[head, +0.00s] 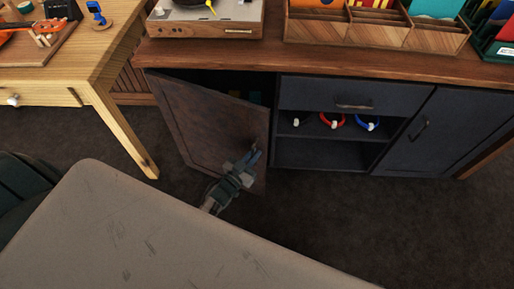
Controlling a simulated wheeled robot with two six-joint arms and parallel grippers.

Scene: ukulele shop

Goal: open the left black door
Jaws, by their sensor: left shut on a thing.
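The left door (205,125) of the dark cabinet (310,92) stands partly open, swung out toward me on its left side. Its face looks dark brown in this light. A dark gap shows behind its top edge, with the inside mostly in shadow. My left gripper (250,160) is at the door's free right edge, shut on the door's handle (254,145), which it mostly hides. My right gripper is not in view.
A drawer (345,97) and an open shelf with headphone-like rings (331,121) fill the cabinet's middle. A closed right door (425,130) is beside them. A wooden desk (105,75) stands close at left. Dark floor (350,215) is clear in front.

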